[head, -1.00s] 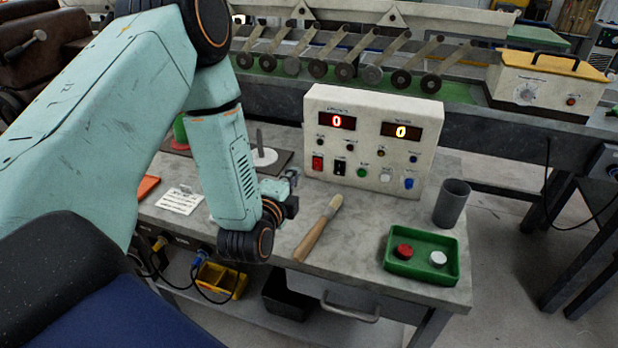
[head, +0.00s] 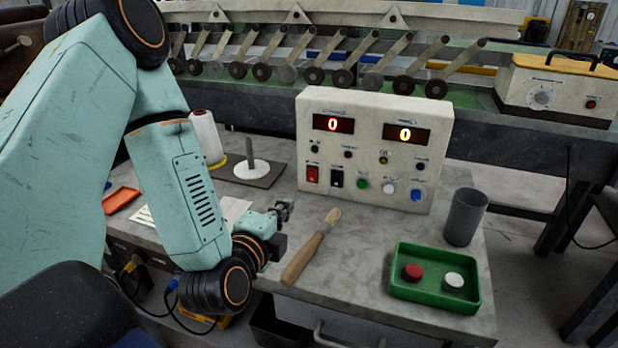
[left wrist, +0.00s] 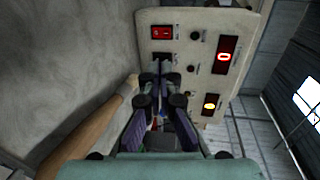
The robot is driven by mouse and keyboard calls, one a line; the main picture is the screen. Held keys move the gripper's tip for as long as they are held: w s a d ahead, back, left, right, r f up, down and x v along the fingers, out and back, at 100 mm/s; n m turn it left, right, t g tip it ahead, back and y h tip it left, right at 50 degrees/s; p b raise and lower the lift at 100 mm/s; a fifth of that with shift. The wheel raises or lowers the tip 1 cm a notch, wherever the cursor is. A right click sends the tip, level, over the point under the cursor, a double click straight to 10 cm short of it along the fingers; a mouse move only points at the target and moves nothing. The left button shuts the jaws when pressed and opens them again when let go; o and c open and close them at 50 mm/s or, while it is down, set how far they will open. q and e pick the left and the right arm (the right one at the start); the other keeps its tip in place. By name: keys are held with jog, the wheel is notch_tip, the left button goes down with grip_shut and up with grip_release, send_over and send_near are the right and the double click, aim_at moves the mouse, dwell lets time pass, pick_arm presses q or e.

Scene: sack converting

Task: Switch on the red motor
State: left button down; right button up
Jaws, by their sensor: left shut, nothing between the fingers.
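A cream control box (head: 372,110) stands on the bench with two lit displays, both reading 0. Its red rocker switch (head: 312,174) is at the lower left of its face, beside a black rocker switch (head: 336,178). The red switch also shows in the left wrist view (left wrist: 161,32). My left gripper (head: 286,208) is shut and empty, in front of and below the box's left side. In the left wrist view its fingertips (left wrist: 160,68) point toward the box and appear just below the red switch, apart from it as far as I can tell. My right gripper is not in view.
A wooden-handled tool (head: 310,246) lies right of my left gripper. A green tray (head: 430,302) with a red and a white button and a grey cup (head: 465,217) are at right. A plate with a white disc and post (head: 251,168) is behind left.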

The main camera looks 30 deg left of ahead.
pick_arm(q)
jog(key=shift+s+a, duration=0.1)
jog(key=shift+s, duration=0.15)
jog(key=shift+w+a+f+b, duration=0.15)
jog(key=shift+w+b, duration=0.2)
jog(key=shift+b, duration=0.15)
jog(key=b+x, duration=0.2)
jog(key=shift+w+f, duration=0.1)
jog(key=shift+w, duration=0.25)
jog(key=b, duration=0.3)
send_near(311, 172)
jog(key=x, duration=0.4)
jog(key=shift+w+f, duration=0.3)
jog(key=shift+f, duration=0.1)
jog(key=shift+w+a+r, duration=0.15)
jog(key=shift+w+a, duration=0.05)
jog(key=shift+w, duration=0.7)
